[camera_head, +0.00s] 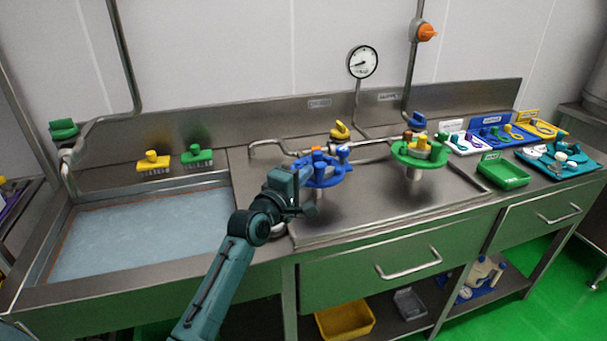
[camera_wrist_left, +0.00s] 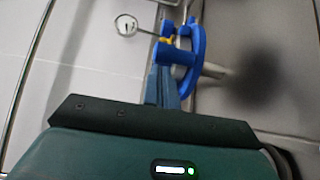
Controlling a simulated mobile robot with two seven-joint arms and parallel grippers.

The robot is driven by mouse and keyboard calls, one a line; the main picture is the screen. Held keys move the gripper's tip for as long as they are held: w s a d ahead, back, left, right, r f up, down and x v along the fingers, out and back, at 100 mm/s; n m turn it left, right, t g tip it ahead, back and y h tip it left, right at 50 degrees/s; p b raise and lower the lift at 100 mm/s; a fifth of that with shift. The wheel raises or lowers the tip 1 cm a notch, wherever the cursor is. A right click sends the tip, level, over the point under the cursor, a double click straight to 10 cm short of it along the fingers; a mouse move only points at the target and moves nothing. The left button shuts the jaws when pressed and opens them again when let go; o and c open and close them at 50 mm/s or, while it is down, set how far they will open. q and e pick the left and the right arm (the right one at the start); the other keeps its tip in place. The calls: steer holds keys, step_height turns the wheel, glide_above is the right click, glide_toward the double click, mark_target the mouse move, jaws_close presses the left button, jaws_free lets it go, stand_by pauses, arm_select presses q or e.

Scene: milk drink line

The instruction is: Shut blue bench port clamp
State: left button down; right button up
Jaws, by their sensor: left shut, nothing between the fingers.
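In the left wrist view, the closed fingers (camera_wrist_left: 162,80) are right beside the blue clamp (camera_wrist_left: 198,45). I cannot tell if they touch it, nor whether the clamp is open or shut. My right gripper is not in view.
A green clamp (camera_head: 405,157) stands to the right on its own post. Pipes and a yellow handle (camera_head: 340,130) lie behind the blue clamp. A sink basin (camera_head: 140,235) is at left. Colored trays and a green tray (camera_head: 503,172) fill the right end. The bench front (camera_head: 370,222) is clear.

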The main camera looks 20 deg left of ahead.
mark_target(318, 172)
arm_select(q)
steer(key=shift+d, duration=0.1)
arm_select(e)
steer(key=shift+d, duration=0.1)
arm_select(q)
steer(key=shift+w+d+r+p, duration=0.15)
steer(key=shift+w+d+p, duration=0.6)
steer(key=shift+d+p, duration=0.35)
steer(key=shift+w+d+f, duration=0.1)
steer(key=shift+w+f, duration=0.05)
steer(key=shift+f, duration=0.05)
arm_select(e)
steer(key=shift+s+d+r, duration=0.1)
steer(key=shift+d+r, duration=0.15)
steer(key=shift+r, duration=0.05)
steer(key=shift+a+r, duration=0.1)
